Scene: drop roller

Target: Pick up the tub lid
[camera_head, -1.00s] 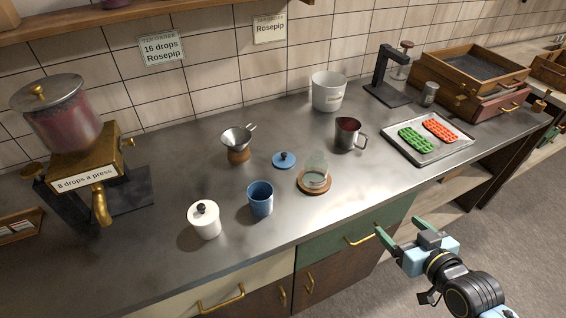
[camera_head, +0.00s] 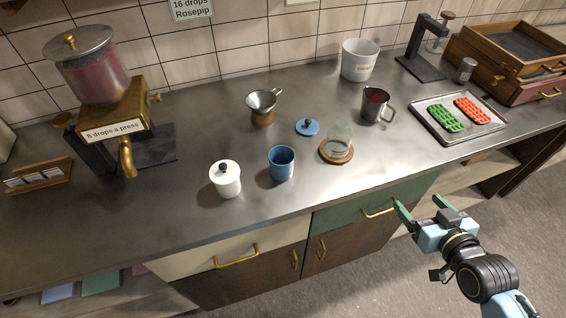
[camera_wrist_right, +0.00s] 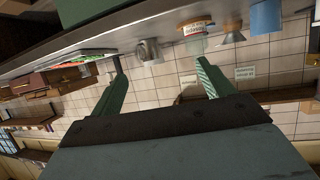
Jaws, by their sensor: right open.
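A round blue lid (camera_head: 307,128) with a dark knob lies flat on the counter. An open blue tub (camera_head: 281,165) stands in front of it and to its left. A white tub (camera_head: 226,183) further left has a white lid with a dark knob on it. My right gripper (camera_head: 420,205) is open and empty, in front of the counter's edge by the green drawer, well apart from the lids. Its two green fingers (camera_wrist_right: 160,76) spread wide in the right wrist view, with nothing between them. My left gripper is not in view.
A press dispenser (camera_head: 100,95) stands at the left.

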